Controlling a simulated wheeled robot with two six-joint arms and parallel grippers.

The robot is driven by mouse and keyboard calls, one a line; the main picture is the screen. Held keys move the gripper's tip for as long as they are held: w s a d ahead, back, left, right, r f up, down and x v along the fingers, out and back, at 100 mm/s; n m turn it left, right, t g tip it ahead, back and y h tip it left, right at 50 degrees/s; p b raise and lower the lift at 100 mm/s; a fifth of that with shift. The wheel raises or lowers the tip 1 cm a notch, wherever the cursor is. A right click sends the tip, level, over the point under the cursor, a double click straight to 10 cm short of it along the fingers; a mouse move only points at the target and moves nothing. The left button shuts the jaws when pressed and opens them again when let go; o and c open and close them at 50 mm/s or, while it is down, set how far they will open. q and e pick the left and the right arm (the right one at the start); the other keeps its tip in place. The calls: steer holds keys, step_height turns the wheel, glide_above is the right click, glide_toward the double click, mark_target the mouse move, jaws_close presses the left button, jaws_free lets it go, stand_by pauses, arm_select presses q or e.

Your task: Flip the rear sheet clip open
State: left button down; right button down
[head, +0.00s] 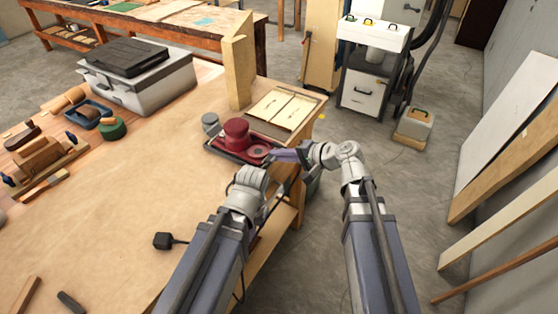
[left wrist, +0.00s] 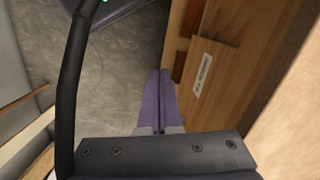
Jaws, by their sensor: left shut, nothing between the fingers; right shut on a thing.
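A dark red tool (head: 236,133) with a round knob, which looks like the sander, sits on a dark base near the bench's right edge. The purple fingers of my right gripper (head: 273,154) reach its right end and are shut; the small part between them cannot be made out. My left wrist is in front of the tool in the head view, its fingers mostly hidden there. In the left wrist view my left gripper (left wrist: 159,73) is shut and empty, beside the wooden side of the bench (left wrist: 235,65). I cannot make out the rear sheet clip.
Behind the tool lie pale wooden panels (head: 283,108) and an upright wooden block (head: 238,62). A grey case (head: 137,82) and hand tools occupy the bench's left. The middle of the bench is clear.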

stand_by(0.3)
steer(key=c, duration=1)
jaws_free()
steer(key=shift+d, duration=0.1)
steer(key=p+v, duration=0.3)
steer(key=v, duration=0.4)
steer(key=shift+s+d, duration=0.25)
steer(key=shift+s, duration=0.05)
